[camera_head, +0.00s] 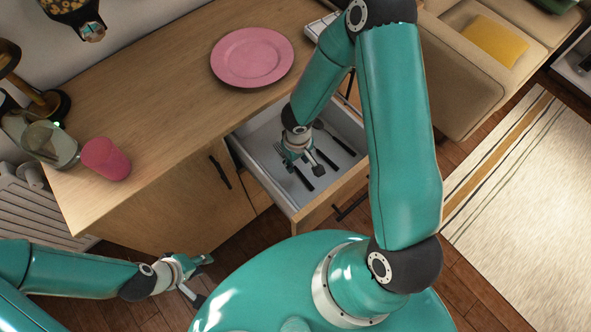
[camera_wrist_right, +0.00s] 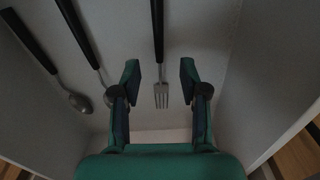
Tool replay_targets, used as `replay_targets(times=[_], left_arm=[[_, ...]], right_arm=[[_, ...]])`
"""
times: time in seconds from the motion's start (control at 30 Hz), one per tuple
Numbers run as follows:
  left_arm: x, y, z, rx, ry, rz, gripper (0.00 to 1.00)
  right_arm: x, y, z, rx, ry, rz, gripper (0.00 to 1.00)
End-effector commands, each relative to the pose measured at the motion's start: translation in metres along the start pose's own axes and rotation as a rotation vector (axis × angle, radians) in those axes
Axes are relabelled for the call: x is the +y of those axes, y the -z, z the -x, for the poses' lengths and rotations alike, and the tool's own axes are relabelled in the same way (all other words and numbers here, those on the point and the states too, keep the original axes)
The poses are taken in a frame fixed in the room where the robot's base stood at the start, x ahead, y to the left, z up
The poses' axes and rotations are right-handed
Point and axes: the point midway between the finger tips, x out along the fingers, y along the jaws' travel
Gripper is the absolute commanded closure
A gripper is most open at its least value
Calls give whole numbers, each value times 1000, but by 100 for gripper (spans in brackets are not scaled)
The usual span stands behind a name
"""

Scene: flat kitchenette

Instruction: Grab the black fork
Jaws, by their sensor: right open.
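The fork (camera_wrist_right: 161,92) has a black handle and metal tines. It lies in the open drawer (camera_head: 259,173). My right gripper (camera_wrist_right: 159,76) is open, with its fingers on either side of the fork's neck in the right wrist view; I see no contact. In the head view, my right gripper (camera_head: 301,164) is down in the drawer over the fork (camera_head: 303,180) and hides its middle. My left gripper (camera_head: 203,280) is open and empty at the lower left, apart from the drawer.
Two spoon-like pieces with black handles, one (camera_wrist_right: 80,102) at the left and one (camera_wrist_right: 80,32) nearer, lie beside the fork. Drawer walls stand close on both sides. A pink plate (camera_head: 252,57) and pink cup (camera_head: 105,159) are on the counter (camera_head: 160,95).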

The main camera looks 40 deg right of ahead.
Motion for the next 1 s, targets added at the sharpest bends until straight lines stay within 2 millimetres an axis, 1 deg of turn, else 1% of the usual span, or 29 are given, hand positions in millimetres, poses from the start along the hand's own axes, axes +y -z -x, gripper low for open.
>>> replay_targets(times=[0.03,0.13,0.23,0.37,0.57,0.67,0.83,1.0], left_arm=[[0,0,0,0,0,0,66],[0,0,1,0,0,0,66],[-1,0,-2,0,0,0,66],[-1,0,-2,0,0,0,66],[-1,0,-2,0,0,0,66],[-1,0,-2,0,0,0,66],[-1,0,-2,0,0,0,66],[-1,0,-2,0,0,0,66]], right_arm=[[0,0,-8,-4,2,1,56],[0,1,-22,-5,2,1,56],[1,2,-36,-3,1,0,56],[1,2,-43,-1,1,0,56],[1,2,-43,0,1,-1,56],[1,2,-43,0,0,-1,71],[1,2,-42,0,0,0,100],[1,2,-42,0,0,0,100]])
